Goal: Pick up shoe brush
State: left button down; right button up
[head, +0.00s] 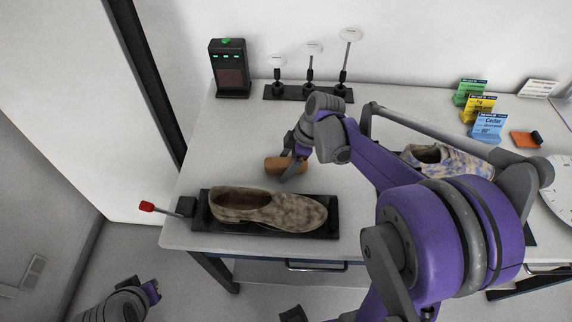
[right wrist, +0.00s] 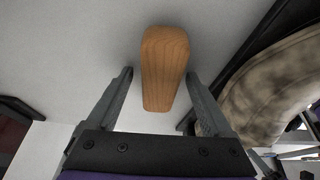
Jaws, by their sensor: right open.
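The shoe brush, a brown wooden block with rounded ends (head: 284,166), lies on the white table behind the mottled shoe. In the right wrist view the wooden block (right wrist: 165,62) sits between the two fingers, with gaps on both sides. My right gripper (head: 291,168) is open around it, reaching down from above; the fingers do not touch it in the wrist view. Bristles are not visible. Part of my left arm, with its gripper end (head: 150,291), shows at the lower left, beyond the table's front edge; its jaws are unclear.
A mottled brown shoe (head: 268,209) stands in a black tray (head: 207,222) close in front of the brush. Another patterned shoe (head: 437,160) is partly behind my right arm. A black device (head: 230,68), a stand with white discs (head: 309,94) and coloured cards (head: 487,128) line the back.

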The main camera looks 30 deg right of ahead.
aim_at(286, 162)
jog(key=shift+f, duration=0.1)
grip_shut()
dwell(0.3)
jog(key=shift+r, duration=0.5)
notch_tip(286, 162, up, 10)
jog(key=shift+f+p, duration=0.25)
jog(key=shift+p, duration=0.25)
